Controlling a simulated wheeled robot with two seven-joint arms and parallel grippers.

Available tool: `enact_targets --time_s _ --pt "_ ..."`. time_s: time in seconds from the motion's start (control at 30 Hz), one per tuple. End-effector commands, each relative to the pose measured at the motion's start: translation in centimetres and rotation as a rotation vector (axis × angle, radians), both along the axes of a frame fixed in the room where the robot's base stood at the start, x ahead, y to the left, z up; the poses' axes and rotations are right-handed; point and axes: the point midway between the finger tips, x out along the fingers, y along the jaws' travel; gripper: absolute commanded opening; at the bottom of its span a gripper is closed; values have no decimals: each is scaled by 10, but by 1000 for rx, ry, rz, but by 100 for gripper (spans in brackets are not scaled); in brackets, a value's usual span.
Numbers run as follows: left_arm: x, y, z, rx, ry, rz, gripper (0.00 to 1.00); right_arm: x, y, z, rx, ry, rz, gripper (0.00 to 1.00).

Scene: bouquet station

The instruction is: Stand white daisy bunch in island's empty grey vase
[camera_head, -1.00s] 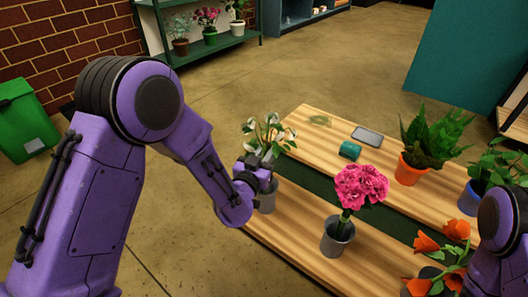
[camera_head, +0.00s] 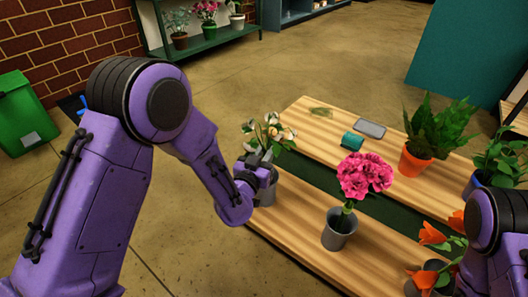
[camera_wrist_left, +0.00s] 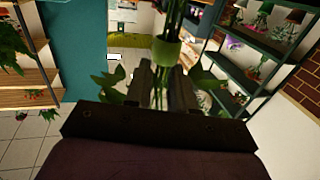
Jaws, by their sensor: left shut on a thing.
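The white daisy bunch (camera_head: 268,132), white petals with yellowish centres and green leaves, stands roughly upright at the near-left end of the island (camera_head: 290,232). My left gripper (camera_head: 263,161) is shut on its stems. In the left wrist view the fingers (camera_wrist_left: 165,88) close around the stems near a green wrap (camera_wrist_left: 166,52). A grey vase (camera_head: 266,193) stands directly below the bunch, partly hidden by the gripper. The stem ends are hidden, so I cannot tell whether they are inside the vase. My right gripper is out of view; only my right arm shows.
Pink flowers (camera_head: 362,175) stand in another grey vase (camera_head: 340,229) to the right. Orange flowers (camera_head: 433,236) are at the lower right.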

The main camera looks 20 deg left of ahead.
Motion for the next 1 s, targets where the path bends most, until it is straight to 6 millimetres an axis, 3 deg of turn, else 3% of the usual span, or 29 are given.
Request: enact_targets --time_s 1.0 --pt "0 0 -11 -1 -1 0 0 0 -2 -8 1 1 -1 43"
